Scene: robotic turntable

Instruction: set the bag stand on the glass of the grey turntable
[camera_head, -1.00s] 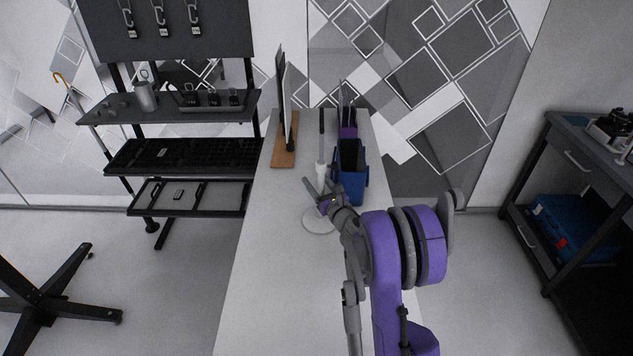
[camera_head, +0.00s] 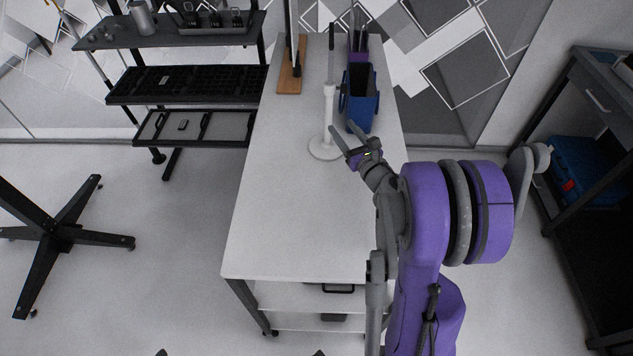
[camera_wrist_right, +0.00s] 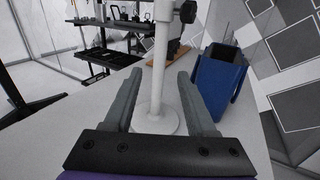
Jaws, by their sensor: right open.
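The bag stand is a white post (camera_head: 329,103) with a dark upper rod, upright on a round white base on the long white table (camera_head: 287,200). My right gripper (camera_head: 343,128) is open and empty, with its fingertips just right of the post in the head view. In the right wrist view the post (camera_wrist_right: 160,75) appears between the two open fingers of my right gripper (camera_wrist_right: 158,76), with the round base behind them. The fingers do not appear to touch it. I cannot make out a grey turntable in these views. My left gripper is not in view.
A blue bin (camera_head: 358,97) stands close right of the stand, also seen in the wrist view (camera_wrist_right: 218,80). A wooden-based panel (camera_head: 289,78) stands at the back left. The near table top is clear. A shelf rack (camera_head: 190,88) is at left, a dark workbench (camera_head: 600,110) at right.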

